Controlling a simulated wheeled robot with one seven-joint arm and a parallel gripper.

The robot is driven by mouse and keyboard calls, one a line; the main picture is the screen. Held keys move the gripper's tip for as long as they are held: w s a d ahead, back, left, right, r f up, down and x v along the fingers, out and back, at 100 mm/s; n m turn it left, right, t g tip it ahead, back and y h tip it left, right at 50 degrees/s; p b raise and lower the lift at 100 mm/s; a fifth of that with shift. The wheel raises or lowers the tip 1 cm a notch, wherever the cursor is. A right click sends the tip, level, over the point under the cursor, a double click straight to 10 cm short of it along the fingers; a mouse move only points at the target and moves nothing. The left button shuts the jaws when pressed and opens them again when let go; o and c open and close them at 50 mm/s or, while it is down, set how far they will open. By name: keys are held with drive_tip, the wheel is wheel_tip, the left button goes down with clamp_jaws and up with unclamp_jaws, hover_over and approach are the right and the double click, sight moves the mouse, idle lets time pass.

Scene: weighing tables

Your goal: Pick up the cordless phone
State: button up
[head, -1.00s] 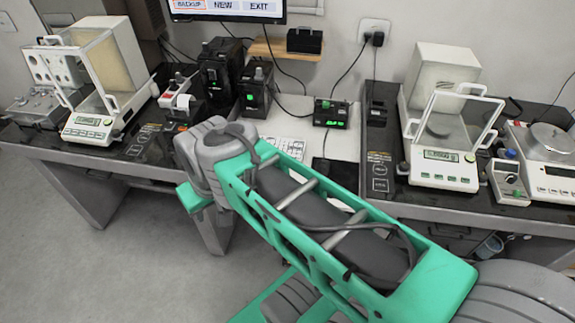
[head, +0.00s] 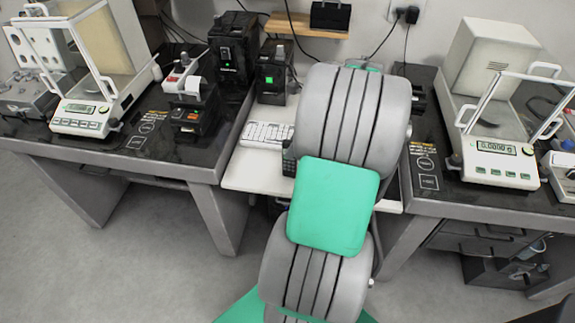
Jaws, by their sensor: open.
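A small dark handset with keys (head: 289,160), which looks like the cordless phone, shows in the head view at the left edge of my arm. It is on the low white desk (head: 250,178), just right of the white keyboard (head: 266,135). My arm hides part of it, so I cannot tell how it lies. My arm rises through the middle of the view and covers much of the desk. My gripper is not visible.
A balance (head: 85,118) and a small printer (head: 192,115) stand on the left dark table. Another balance (head: 500,155) stands on the right table. Black power units (head: 233,55) are behind the keyboard. The grey floor (head: 100,270) at the left front is clear.

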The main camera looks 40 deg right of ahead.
drive_tip(key=x, duration=0.7)
drive_tip(key=shift+s+f+b, duration=0.15)
drive_tip(key=shift+b, duration=0.25)
drive_tip(key=shift+d, duration=0.1)
clamp_jaws()
